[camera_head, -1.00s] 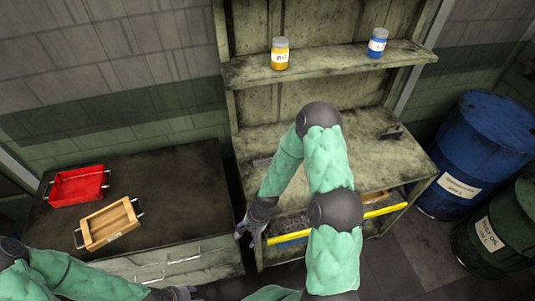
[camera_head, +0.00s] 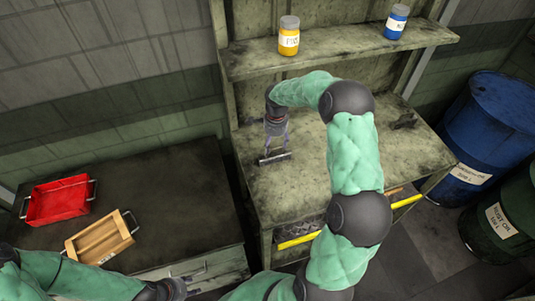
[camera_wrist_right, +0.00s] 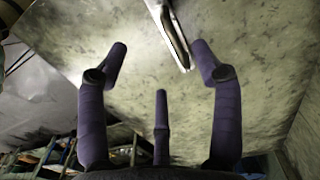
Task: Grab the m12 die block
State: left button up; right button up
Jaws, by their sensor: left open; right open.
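A dark bar-shaped metal piece (camera_head: 275,158) lies on the left part of the workbench top. A second small dark piece (camera_head: 403,122) lies at the right of the bench. I cannot read a size mark on either, so I cannot tell which is the m12 die block. My right gripper (camera_head: 276,142) is open and empty, over the left piece. In the right wrist view its spread purple fingers (camera_wrist_right: 160,62) point towards a shiny metal piece (camera_wrist_right: 170,35) on the bench, with a gap.
The bench shelf (camera_head: 340,52) holds a yellow jar (camera_head: 289,38) and a blue jar (camera_head: 396,22). A red tray (camera_head: 58,200) and a wooden tray (camera_head: 100,240) stand on the left cabinet.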

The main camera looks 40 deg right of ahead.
aim_at(276, 155)
jog(key=shift+m, duration=0.5)
jog(key=f, duration=0.3)
jog(key=d+f, duration=0.1)
jog(key=f, duration=0.5)
jog(key=shift+w+d+f, duration=0.1)
jog(key=shift+w+d, duration=0.05)
grip_shut()
jog(key=shift+w, duration=0.1)
